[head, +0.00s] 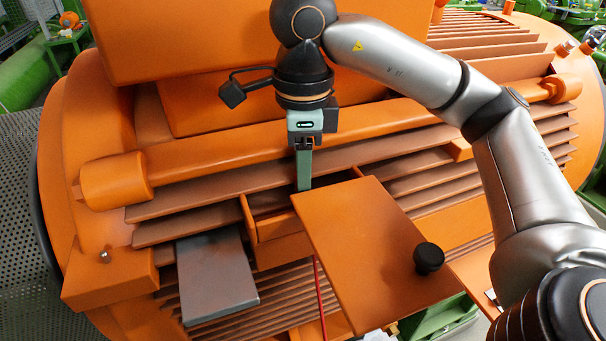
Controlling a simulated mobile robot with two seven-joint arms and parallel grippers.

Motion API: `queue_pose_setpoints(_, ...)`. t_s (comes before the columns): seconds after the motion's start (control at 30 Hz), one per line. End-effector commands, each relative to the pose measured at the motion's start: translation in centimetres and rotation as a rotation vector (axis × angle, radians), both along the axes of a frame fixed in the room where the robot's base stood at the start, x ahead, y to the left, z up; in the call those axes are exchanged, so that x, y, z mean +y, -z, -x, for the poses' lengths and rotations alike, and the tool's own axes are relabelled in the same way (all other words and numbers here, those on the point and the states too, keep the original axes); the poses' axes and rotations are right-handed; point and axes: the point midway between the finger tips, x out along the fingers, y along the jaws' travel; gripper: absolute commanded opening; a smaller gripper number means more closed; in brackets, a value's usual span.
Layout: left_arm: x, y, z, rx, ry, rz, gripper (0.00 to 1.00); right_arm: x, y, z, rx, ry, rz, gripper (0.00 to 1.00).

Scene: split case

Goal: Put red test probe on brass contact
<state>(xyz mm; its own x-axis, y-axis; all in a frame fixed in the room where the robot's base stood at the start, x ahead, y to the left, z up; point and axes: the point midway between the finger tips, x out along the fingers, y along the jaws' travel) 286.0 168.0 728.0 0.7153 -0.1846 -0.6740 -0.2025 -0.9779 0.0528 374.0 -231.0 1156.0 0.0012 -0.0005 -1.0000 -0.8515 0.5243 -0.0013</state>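My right gripper (304,187) points down at the picture's middle, its fingertips at the back edge of an opened orange box (280,247). The fingers overlap in this view, so I cannot tell whether they are open or hold anything. A thin red line (321,300), possibly the red probe's cable, runs down beside the orange lid panel (365,250). No probe body shows clearly. I cannot make out a brass contact; the box interior is largely hidden by the lid panel. My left gripper is not in view.
The lid panel carries a black knob (429,258). A grey metal plate (215,277) lies left of the box. A long orange bar (330,135) crosses behind, over orange fins (190,228). A small metal stud (104,254) sits on a block at left.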

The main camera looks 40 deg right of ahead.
Motion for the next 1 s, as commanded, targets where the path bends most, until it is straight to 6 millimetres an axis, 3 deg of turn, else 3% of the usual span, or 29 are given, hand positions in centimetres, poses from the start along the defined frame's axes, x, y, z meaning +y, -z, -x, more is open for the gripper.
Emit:
queue_pose_setpoints(0.27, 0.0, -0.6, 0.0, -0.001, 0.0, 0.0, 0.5, 0.0, -0.8, 0.0, -0.001, 0.0, 0.0, 0.4)
queue_pose_setpoints(0.7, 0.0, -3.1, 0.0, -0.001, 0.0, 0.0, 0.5, 0.0, -8.6, -0.1, -0.004, -0.001, 0.0, 0.4)
queue_pose_setpoints(1.0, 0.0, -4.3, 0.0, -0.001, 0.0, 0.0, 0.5, 0.1, -12.0, 0.0, 0.0, -0.002, 0.0, 0.4)
